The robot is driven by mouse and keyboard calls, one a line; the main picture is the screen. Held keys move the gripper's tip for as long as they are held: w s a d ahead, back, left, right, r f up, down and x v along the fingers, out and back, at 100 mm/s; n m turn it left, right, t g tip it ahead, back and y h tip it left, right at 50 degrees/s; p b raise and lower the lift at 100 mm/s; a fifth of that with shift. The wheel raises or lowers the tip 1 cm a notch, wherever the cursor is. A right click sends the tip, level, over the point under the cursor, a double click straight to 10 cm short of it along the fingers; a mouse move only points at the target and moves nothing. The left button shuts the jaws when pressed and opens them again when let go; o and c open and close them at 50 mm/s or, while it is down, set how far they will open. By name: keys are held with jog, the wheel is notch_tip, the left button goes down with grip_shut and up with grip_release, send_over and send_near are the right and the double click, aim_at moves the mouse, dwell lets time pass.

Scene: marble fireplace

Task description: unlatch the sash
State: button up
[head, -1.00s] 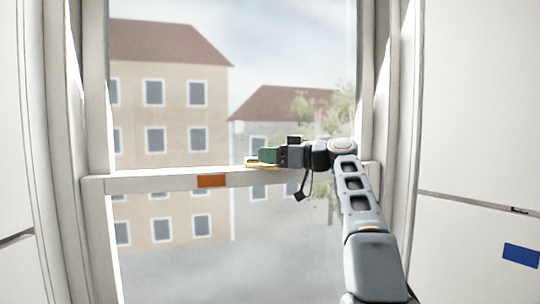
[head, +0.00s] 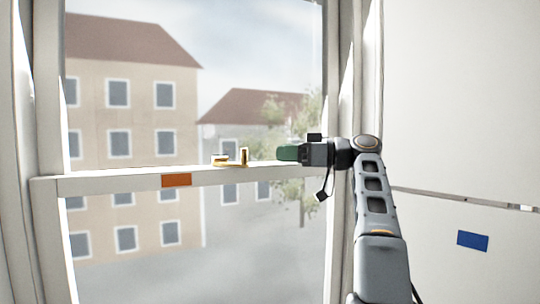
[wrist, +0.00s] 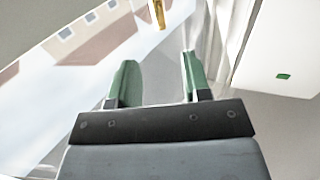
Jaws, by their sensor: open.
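The sash's meeting rail (head: 110,184) runs across the window. A brass latch (head: 230,160) sits on top of it, with an upright piece at its right end. My gripper (head: 282,153) is to the right of the latch at about the same height, apart from it, pointing left. In the wrist view the two green fingers (wrist: 156,75) stand apart with nothing between them. Part of the brass latch (wrist: 158,12) shows at the top edge there, beyond the fingertips. The rest of the latch is out of that view.
An orange patch (head: 176,180) is on the rail's front, left of the latch. The white window frame (head: 340,90) rises just behind my arm on the right. A blue patch (head: 472,241) is on the right wall panel. The rail left of the latch is clear.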

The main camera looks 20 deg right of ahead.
jog(key=shift+s+d, duration=0.35)
jog(key=shift+d, duration=0.1)
jog(key=shift+c, duration=0.2)
